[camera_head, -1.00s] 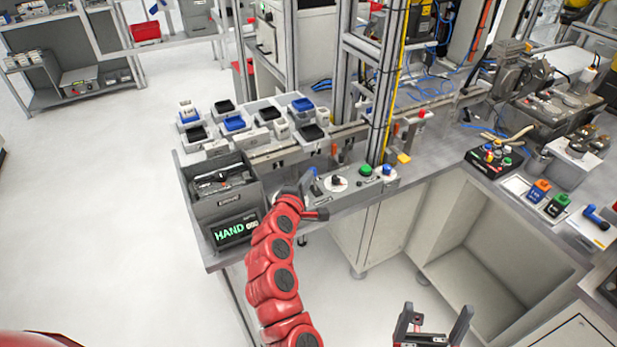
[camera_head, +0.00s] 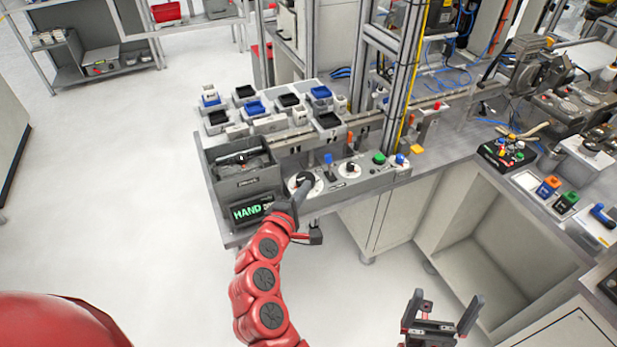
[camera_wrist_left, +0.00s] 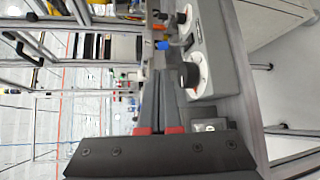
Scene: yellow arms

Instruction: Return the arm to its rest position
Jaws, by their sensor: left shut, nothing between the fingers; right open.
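My left gripper (camera_head: 301,191) is at the end of the red arm, in front of the left end of the grey control panel (camera_head: 376,183). In the left wrist view its dark fingers (camera_wrist_left: 159,100) are together with nothing between them. Beside them is a black knob on a white dial (camera_wrist_left: 199,73); the head view also shows this dial (camera_head: 317,187), partly behind the gripper. I cannot tell whether the fingers touch it. My right gripper (camera_head: 441,308) is open and empty at the bottom of the head view, in front of the bench.
A grey bin (camera_head: 240,180) with a green-lit "HAND" display (camera_head: 252,210) stands left of the panel. The panel carries a blue-topped lever (camera_head: 329,163), a green button (camera_head: 379,158) and a blue button (camera_head: 400,159). Small trays stand behind. The floor at left is clear.

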